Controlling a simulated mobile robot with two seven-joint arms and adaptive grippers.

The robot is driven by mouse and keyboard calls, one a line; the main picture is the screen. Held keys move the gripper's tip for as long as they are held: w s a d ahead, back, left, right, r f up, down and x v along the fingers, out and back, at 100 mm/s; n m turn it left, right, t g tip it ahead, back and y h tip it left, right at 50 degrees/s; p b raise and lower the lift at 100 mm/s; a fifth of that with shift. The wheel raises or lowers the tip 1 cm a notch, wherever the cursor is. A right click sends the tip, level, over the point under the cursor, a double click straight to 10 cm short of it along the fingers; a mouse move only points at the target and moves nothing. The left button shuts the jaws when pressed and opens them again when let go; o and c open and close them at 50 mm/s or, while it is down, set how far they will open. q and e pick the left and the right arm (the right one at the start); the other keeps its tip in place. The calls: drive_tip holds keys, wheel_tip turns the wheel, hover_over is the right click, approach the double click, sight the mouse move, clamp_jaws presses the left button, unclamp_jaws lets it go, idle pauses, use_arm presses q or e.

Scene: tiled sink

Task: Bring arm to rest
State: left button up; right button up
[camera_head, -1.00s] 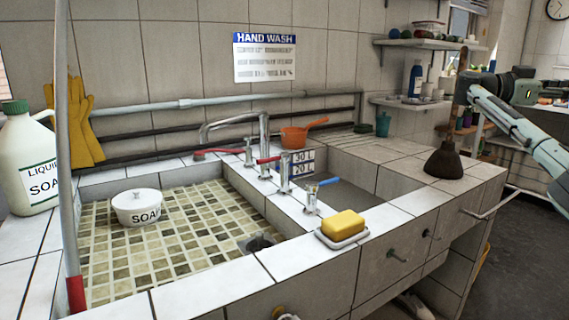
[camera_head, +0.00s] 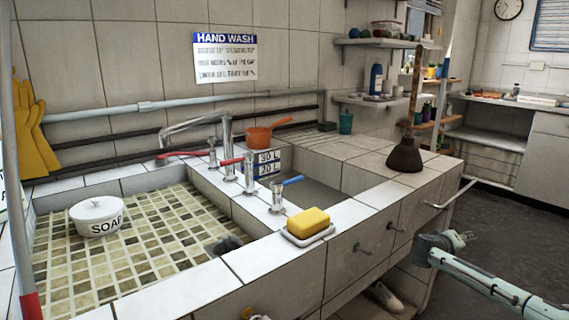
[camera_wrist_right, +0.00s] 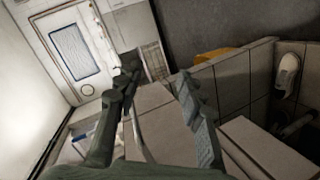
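My right gripper (camera_head: 464,239) is in the head view at the lower right, in front of the tiled sink counter and below its top. Its arm comes in from the lower right edge. In the right wrist view the two dark fingers of the right gripper (camera_wrist_right: 157,82) are spread apart with nothing held between them. A plunger (camera_head: 406,154) with a dark cup and a wooden handle stands upright on the counter's right end, apart from the gripper. My left gripper is not in view.
The tiled counter (camera_head: 262,255) holds a yellow soap bar (camera_head: 308,221), a white soap pot (camera_head: 97,215), taps and an orange pan (camera_head: 268,134). A grey bar handle (camera_head: 449,194) sticks out of its right side. Open floor (camera_head: 515,235) lies to the right.

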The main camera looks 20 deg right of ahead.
drive_tip(key=s+a+f+n+t+y, duration=0.1)
drive_tip(key=s+a+f+n+y, duration=0.2)
drive_tip(key=s+a+f+n, duration=0.5)
drive_tip(key=s+a+f+n+y, duration=0.2)
drive_tip(key=s+a+f+y, duration=0.1)
drive_tip(key=s+f, duration=0.85)
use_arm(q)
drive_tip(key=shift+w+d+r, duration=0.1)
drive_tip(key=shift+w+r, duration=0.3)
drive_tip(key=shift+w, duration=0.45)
use_arm(e)
drive_tip(key=s+a+f+m+y, duration=0.1)
drive_tip(key=a+f, duration=0.5)
drive_tip(key=a, duration=0.6)
drive_tip(key=s+a+f+m+g+y, duration=0.1)
drive_tip(key=a+f, duration=0.5)
drive_tip(key=a, duration=0.6)
drive_tip(key=s+a+f+m+y, duration=0.2)
drive_tip(key=s+a+f+y, duration=0.2)
drive_tip(key=a, duration=0.7)
wheel_tip(320, 180, down, 2)
drive_tip(key=shift+s+a+f+m+y, duration=0.15)
drive_tip(key=shift+a+m+y, duration=0.15)
drive_tip(key=shift+a+y, duration=0.1)
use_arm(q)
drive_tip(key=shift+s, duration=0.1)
